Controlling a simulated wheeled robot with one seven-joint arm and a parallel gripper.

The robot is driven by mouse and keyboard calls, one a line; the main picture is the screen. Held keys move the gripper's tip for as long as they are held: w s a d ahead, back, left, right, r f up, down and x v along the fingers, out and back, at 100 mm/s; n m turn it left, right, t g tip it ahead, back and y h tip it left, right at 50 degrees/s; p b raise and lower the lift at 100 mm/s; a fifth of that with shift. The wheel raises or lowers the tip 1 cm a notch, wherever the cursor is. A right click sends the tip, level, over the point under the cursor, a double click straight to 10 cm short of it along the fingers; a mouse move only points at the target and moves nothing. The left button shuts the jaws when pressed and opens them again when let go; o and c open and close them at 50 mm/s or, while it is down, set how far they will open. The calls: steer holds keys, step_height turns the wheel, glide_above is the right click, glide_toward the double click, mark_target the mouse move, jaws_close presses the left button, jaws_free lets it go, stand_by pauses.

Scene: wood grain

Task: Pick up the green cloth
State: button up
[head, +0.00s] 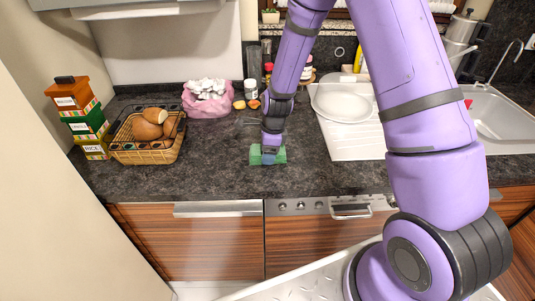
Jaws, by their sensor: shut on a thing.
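The green cloth (280,156) is on or just above the dark countertop, near its middle; I cannot tell whether it is lifted. It shows as a small green patch on both sides of my gripper (268,158). My gripper points down over the cloth and is shut on it. The fingers cover the middle of the cloth, and the fingertips are small in this view.
A wicker basket of bread (147,152) and stacked tins (78,120) stand at the left. A pink bag (208,104) and small jars are behind. A white plate (343,103) lies on the drainboard (352,144), right of the gripper. The counter front is clear.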

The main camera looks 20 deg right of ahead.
steer(key=shift+r, duration=0.1)
steer(key=shift+r, duration=0.45)
steer(key=r, duration=0.2)
steer(key=shift+s+d+r, duration=0.15)
steer(key=shift+s+r, duration=0.15)
steer(key=shift+r, duration=0.05)
steer(key=s+d, duration=0.2)
steer(key=s, duration=0.2)
steer(key=s+d+r, duration=0.1)
steer(key=s+d, duration=0.1)
steer(key=s, duration=0.3)
steer(key=s+d, duration=0.2)
steer(key=s, duration=0.3)
steer(key=shift+d+r, duration=0.15)
steer(key=shift+o, duration=0.6)
steer(key=shift+c, duration=0.2)
